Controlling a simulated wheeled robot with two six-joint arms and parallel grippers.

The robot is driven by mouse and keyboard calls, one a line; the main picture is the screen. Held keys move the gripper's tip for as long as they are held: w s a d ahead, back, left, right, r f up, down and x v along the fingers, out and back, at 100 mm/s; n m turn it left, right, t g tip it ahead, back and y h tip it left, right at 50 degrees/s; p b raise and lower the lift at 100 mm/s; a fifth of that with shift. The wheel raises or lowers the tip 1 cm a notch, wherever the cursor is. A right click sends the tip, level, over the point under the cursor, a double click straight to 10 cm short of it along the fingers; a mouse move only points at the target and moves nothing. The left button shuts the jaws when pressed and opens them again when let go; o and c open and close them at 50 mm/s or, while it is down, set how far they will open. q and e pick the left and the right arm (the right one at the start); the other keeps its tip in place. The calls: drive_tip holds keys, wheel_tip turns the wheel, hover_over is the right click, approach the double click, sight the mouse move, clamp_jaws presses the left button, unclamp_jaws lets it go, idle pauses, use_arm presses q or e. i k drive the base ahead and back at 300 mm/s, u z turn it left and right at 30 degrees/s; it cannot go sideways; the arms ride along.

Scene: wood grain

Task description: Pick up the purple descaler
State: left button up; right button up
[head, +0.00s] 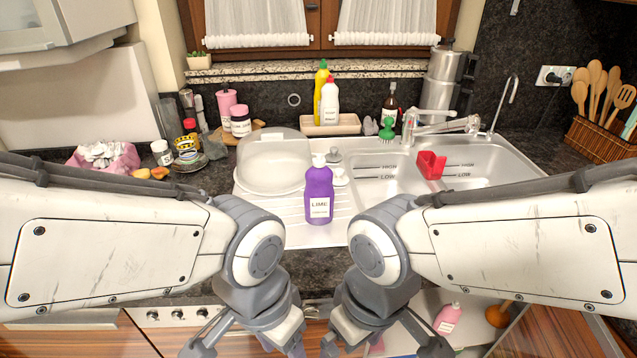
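The purple descaler (319,196) is a purple bottle with a white cap and a white label. It stands upright on the ribbed drainboard of the sink, in the middle of the head view. My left gripper (243,345) is at the bottom of the view, low in front of the counter, to the left of and nearer than the bottle. Its fingers are spread apart and nothing shows between them. My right gripper (383,345) is at the same height to the right, also spread and empty. The lower ends of both grippers are cut off by the frame edge.
A clear dome-covered dish (273,160) stands left of the bottle. A small lidded white jar (341,177) stands close behind it. The sink basins with a red holder (431,164) lie to the right. A pink bottle (447,318) sits low at the right.

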sight(318, 195)
drive_tip(key=k, duration=1.2)
drive_tip(key=u, duration=0.7)
drive_tip(key=i, duration=1.6)
drive_tip(key=z, duration=0.6)
